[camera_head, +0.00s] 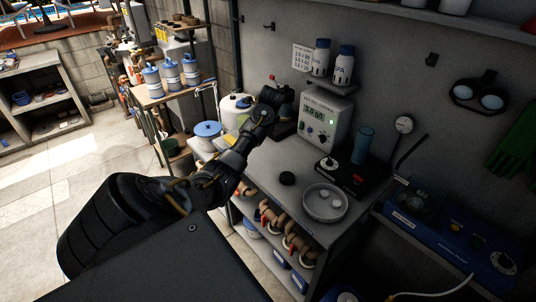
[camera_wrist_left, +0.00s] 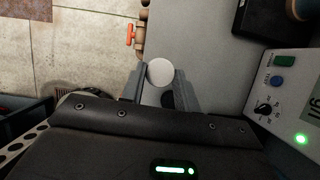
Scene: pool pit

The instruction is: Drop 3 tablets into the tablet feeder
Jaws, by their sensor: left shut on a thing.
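My left gripper (camera_wrist_left: 160,85) is shut on a round white tablet (camera_wrist_left: 160,72), which shows between its two fingertips in the left wrist view. In the head view the left arm reaches to the left end of the grey workbench, near the controller box; its fingertips and the held tablet cannot be made out there. A round pale dish (camera_head: 316,211) with a few small white tablets (camera_head: 324,194) lies on the bench's front. A translucent blue tube (camera_head: 362,145) stands on a black base behind it, likely the tablet feeder. My right gripper is not in view.
The controller box (camera_head: 322,118) stands against the wall, and also shows in the left wrist view (camera_wrist_left: 292,95). Two bottles (camera_head: 331,62) stand on a small shelf above it. A blue case (camera_head: 450,235) is at right.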

